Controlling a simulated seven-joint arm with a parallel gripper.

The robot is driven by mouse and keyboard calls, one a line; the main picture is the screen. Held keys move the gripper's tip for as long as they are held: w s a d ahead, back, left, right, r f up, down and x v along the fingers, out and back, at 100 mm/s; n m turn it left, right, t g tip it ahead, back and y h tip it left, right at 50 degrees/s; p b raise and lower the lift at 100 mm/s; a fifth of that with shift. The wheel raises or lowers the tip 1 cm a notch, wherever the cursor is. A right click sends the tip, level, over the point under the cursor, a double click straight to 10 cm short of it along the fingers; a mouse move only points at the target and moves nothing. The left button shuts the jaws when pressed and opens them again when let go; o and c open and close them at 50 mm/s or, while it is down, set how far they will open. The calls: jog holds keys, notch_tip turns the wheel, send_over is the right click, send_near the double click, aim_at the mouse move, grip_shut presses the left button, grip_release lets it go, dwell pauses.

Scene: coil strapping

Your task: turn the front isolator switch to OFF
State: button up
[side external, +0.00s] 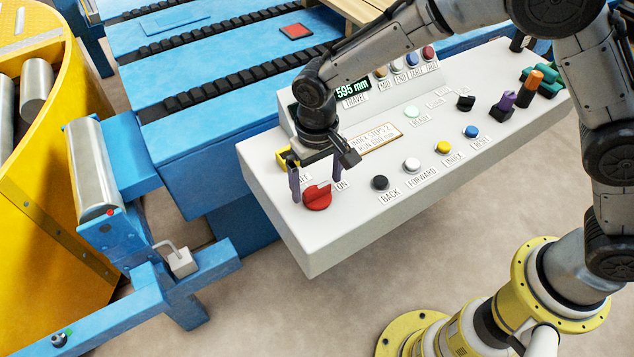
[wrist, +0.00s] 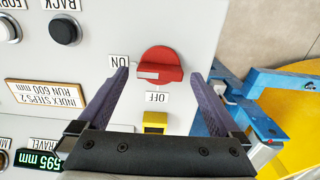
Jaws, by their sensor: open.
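The red isolator switch (side external: 317,199) sits at the near left end of the sloping grey console; it also shows in the wrist view (wrist: 165,58). In the wrist view its white mark lies on the side towards the ON label (wrist: 120,62). The OFF label (wrist: 157,97) is beside the knob, a quarter turn round from ON. My gripper (side external: 316,190) is open, pointing down over the switch. Its two purple fingers stand on opposite sides of the knob in the wrist view (wrist: 168,74). Contact with the knob cannot be made out.
A yellow block (wrist: 155,122) is beside the OFF label. Black (side external: 380,182), white, yellow and blue buttons run along the console to the right. Further right are a purple-topped switch (side external: 507,100) and an orange-topped one (side external: 532,80). A blue roller frame stands left.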

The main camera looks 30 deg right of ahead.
jog(key=shift+f, duration=0.65)
jog(key=c, duration=1.3)
